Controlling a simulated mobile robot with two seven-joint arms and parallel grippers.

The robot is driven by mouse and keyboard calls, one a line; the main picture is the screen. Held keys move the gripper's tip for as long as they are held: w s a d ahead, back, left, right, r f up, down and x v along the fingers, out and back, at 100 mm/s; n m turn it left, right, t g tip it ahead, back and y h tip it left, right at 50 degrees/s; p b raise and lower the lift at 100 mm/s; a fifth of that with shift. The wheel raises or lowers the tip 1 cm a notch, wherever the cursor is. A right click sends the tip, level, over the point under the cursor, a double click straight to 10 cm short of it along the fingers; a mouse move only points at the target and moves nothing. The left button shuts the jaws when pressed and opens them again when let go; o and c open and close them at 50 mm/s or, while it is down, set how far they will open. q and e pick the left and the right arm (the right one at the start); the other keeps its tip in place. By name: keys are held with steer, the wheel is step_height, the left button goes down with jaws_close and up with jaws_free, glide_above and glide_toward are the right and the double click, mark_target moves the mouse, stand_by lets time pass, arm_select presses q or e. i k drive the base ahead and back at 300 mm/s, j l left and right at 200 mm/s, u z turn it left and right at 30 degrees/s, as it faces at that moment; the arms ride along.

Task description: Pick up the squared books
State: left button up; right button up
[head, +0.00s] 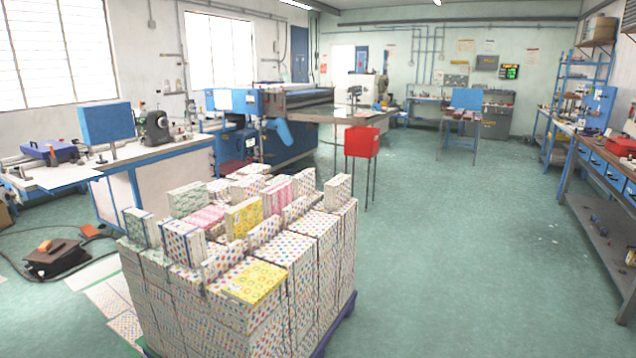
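A large block of stacked books (322,255) with colourful dotted white covers stands on a dark blue pallet (341,328) in the lower middle of the head view. A yellow patterned book (255,283) lies flat on the front of the stack. Several books stand upright on top, among them a yellow one (244,218), a green-patterned one (188,199) and a white dotted one (338,190). A pink-patterned book (207,217) lies among them. I cannot tell which are the squared books. Neither of my grippers is in view.
Flat printed sheets (112,312) and a foot pedal (57,257) with a cable lie on the floor at left. A sewing bench (150,190) and a red box on legs (361,142) stand behind the stack. A workbench (600,205) lines the right. The floor between is clear.

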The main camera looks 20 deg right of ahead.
mark_target(303, 183)
steer(key=i+l, duration=0.4)
steer(key=i+l+u, duration=0.1)
steer(key=i+l, duration=0.25)
steer(key=i+l+u, duration=0.1)
steer(key=i+l, duration=0.65)
steer(key=l, duration=0.2)
steer(key=i+l+u, duration=0.1)
steer(key=i+l, duration=0.55)
steer(key=l, duration=0.3)
steer(key=i+l+u, duration=0.15)
steer(key=i+l, duration=0.2)
steer(key=l, duration=0.15)
steer(key=i+l, duration=0.35)
steer(key=l, duration=0.15)
